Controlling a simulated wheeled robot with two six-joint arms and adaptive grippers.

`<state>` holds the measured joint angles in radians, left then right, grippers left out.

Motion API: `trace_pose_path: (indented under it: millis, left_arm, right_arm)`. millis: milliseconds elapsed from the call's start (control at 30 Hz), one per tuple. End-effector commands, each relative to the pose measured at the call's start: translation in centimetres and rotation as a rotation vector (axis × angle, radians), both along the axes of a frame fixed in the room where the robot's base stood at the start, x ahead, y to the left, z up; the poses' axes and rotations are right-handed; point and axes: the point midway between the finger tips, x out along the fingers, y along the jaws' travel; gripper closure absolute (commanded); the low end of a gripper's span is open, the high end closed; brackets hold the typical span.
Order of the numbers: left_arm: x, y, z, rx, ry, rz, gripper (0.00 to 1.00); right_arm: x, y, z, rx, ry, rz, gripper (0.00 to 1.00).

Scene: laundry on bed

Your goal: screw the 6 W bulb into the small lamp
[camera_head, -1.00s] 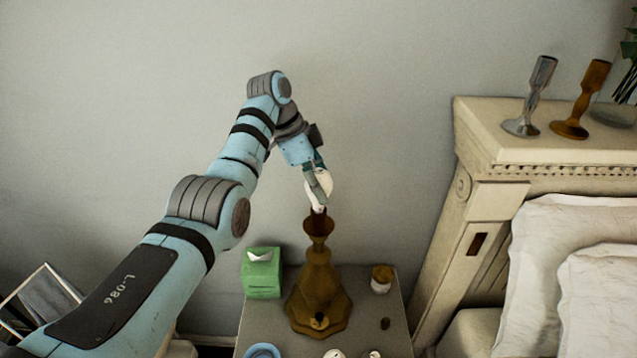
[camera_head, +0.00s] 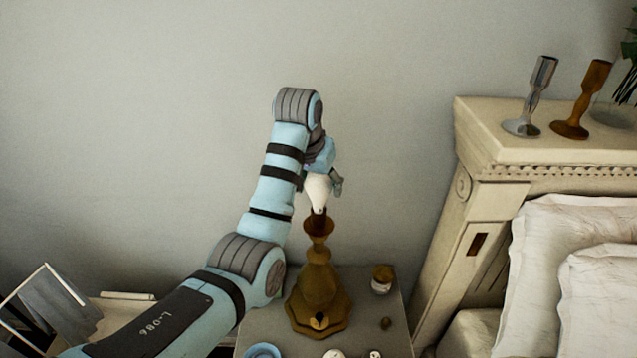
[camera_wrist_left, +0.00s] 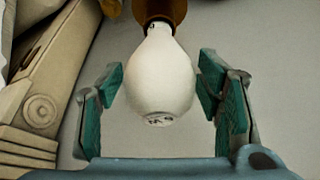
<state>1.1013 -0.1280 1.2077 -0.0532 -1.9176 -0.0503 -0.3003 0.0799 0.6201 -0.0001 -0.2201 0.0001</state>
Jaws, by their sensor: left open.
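The small lamp (camera_head: 318,292) is a brown, bronze-like base that stands upright on the nightstand. The white bulb (camera_head: 317,192) sits upright at the lamp's top, its narrow end at the socket. In the left wrist view the bulb (camera_wrist_left: 160,75) meets the brown socket (camera_wrist_left: 160,10), and dark lettering that reads like 6 W, upside down, shows on its rounded end. How deep its thread sits cannot be seen. My left gripper (camera_head: 325,182) is open, with its green-padded fingers on either side of the bulb and a gap on each side. My right gripper is out of view.
The nightstand (camera_head: 262,325) also holds a small jar (camera_head: 381,280), a blue ring-shaped dish (camera_head: 263,351) and small white items at the front edge. The bed's headboard (camera_head: 480,180), with two candlesticks on top, stands to the right. The wall behind is bare.

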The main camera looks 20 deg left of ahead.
Motion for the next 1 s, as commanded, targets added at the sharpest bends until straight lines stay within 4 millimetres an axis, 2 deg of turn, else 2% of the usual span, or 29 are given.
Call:
trace_pose_path:
  millis: [533, 600, 767, 1000]
  left_arm:
    - [0.05, -0.06, 0.12, 0.004, 0.000, 0.917, 0.40]
    - [0.04, -0.03, 0.06, 0.002, 0.001, 0.985, 0.40]
    - [0.03, -0.01, -0.01, 0.000, 0.000, 0.998, 0.40]
    - [0.04, 0.00, -0.01, -0.001, 0.000, 0.996, 0.77]
  right_arm:
    - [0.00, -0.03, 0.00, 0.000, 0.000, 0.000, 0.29]
    - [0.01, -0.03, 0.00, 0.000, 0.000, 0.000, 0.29]
    - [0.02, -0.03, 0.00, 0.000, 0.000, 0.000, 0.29]
    - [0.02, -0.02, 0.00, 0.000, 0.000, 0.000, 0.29]
